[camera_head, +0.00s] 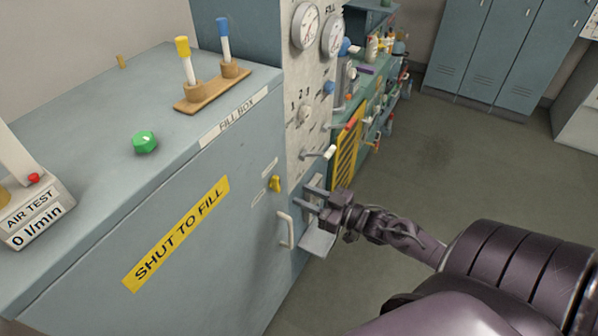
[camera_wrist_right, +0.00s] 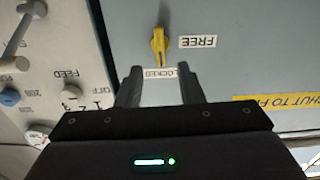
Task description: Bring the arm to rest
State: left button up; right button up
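My right gripper (camera_head: 303,197) reaches in from the right in the head view, in front of the panel side of the blue-grey fill box (camera_head: 95,255). Its two fingers are apart with nothing between them. In the right wrist view the open gripper (camera_wrist_right: 161,76) points at the box front. A yellow latch (camera_wrist_right: 158,42) lies just beyond the fingertips, apart from them, near the FREE and LOCKED labels. Its narrow end points toward LOCKED. The latch also shows in the head view (camera_head: 274,183). My left gripper is not in view.
A white door handle (camera_head: 286,230) sits below the latch. The gauge panel (camera_head: 300,75) with knobs and levers rises behind. A wooden stand (camera_head: 213,90) with yellow and blue-topped posts, a green knob (camera_head: 145,142) and an air test unit (camera_head: 32,212) are on the box top. Open floor lies right.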

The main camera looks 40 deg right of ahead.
dwell(0.5)
jog(key=s+d+f+m+g+h+b, duration=0.1)
jog(key=s+f+m+g+h, duration=0.3)
jog(key=f, duration=1.1)
jog(key=s+f+g+h+b, duration=0.15)
jog(key=s+f, duration=0.45)
jog(key=f, duration=0.8)
jog(key=s+a+f+g, duration=0.3)
jog(key=s+f, duration=0.3)
jog(key=s, duration=0.2)
jog(key=s+a+f+n+g+h, duration=0.1)
jog(key=s+a+f+g, duration=0.2)
jog(key=s+a+f, duration=0.3)
jog(key=s+a+f+g, duration=0.4)
jog(key=s+f, duration=0.4)
jog(key=s, duration=0.4)
jog(key=shift+a+f+n+b, duration=0.15)
jog(key=shift+a+n+b, duration=0.15)
jog(key=shift+a+b, duration=0.15)
